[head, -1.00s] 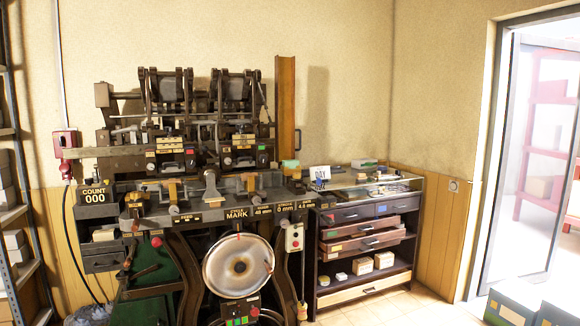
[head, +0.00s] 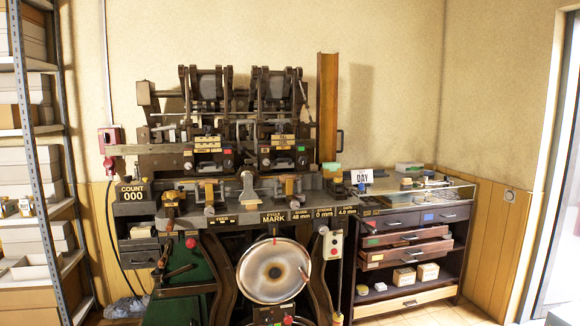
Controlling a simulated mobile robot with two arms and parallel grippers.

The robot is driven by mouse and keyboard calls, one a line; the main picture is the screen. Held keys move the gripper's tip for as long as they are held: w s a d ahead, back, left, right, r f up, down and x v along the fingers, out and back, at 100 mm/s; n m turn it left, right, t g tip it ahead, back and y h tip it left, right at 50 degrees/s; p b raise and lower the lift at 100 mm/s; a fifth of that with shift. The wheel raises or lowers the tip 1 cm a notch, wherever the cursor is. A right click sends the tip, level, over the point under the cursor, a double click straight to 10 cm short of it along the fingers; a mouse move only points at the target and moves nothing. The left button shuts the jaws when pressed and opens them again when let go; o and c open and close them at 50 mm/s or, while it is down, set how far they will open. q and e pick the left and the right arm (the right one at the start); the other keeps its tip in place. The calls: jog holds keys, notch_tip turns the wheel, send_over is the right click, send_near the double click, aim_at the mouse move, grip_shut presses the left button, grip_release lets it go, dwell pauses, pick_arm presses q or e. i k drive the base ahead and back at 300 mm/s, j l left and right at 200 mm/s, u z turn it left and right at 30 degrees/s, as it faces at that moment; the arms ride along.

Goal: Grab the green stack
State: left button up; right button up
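Neither of my grippers shows in the head view.
The dark press (head: 230,120) fills the middle, with a large round wheel (head: 274,271) below. A drawer cabinet (head: 410,240) stands right of it, some drawers partly out. A DAY sign (head: 362,177) stands on top. A loaded shelf rack (head: 30,160) stands left.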

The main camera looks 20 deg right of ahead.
aim_at(332, 167)
jog(key=i+l+u, duration=0.25)
jog(key=i+l, duration=0.15)
jog(key=l, duration=0.25)
jog(key=i+l+u, duration=0.1)
jog(key=l, duration=0.2)
jog(key=i+l+u, duration=0.15)
jog(key=l, duration=0.25)
jog(key=i+l+u, duration=0.1)
jog(key=l, duration=0.25)
jog(key=i+l+u, duration=0.15)
jog(key=l, duration=0.25)
jog(key=i, duration=0.1)
